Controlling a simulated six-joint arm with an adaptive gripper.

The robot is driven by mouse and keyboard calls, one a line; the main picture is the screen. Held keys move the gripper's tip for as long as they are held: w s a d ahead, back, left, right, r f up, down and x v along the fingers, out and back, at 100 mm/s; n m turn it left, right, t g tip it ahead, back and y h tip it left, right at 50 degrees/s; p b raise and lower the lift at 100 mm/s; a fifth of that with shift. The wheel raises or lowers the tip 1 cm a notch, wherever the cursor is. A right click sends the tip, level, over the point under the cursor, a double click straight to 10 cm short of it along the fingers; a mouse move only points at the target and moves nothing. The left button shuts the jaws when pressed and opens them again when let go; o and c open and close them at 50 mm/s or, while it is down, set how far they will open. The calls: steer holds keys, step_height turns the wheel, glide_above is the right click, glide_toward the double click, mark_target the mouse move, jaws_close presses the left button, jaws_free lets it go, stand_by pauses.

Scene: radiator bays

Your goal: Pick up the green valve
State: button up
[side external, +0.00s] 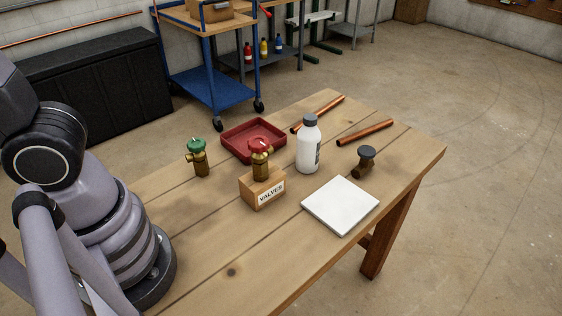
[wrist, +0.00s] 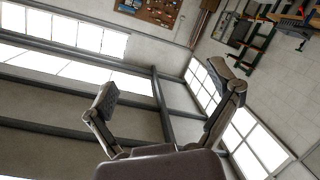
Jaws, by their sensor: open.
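The green valve (side external: 198,156) stands on the wooden table, a brass body with a green cap, left of the red tray. A red-capped brass valve (side external: 260,158) stands on a small wooden block labelled "VALVES" (side external: 263,191). A dark-capped brass valve (side external: 365,162) lies tilted at the right of the table. My gripper (wrist: 168,92) shows in the wrist view with its two fingers wide apart and nothing between them. It faces the walls and windows, and no valve is in that view. The gripper is outside the side view.
A red tray (side external: 253,141) lies behind the block. A white bottle (side external: 309,147) stands to its right. Copper pipes (side external: 365,132) lie at the back right. A white square plate (side external: 340,206) lies at the front right. The table's near left part (side external: 210,240) is clear.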

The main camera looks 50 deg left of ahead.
steer(key=s+a+f+n+g+y, duration=0.8)
steer(key=s+f+g+y, duration=0.3)
steer(key=s+g+y, duration=0.15)
glide_toward(198, 158)
steer(key=shift+g+y, duration=0.25)
steer(key=shift+y, duration=0.1)
steer(key=x, duration=0.5)
steer(key=shift+a+f, duration=0.15)
steer(key=shift+f, duration=0.25)
steer(key=shift+w+x, duration=0.2)
steer(key=shift+x, duration=3)
steer(key=c, duration=1.3)
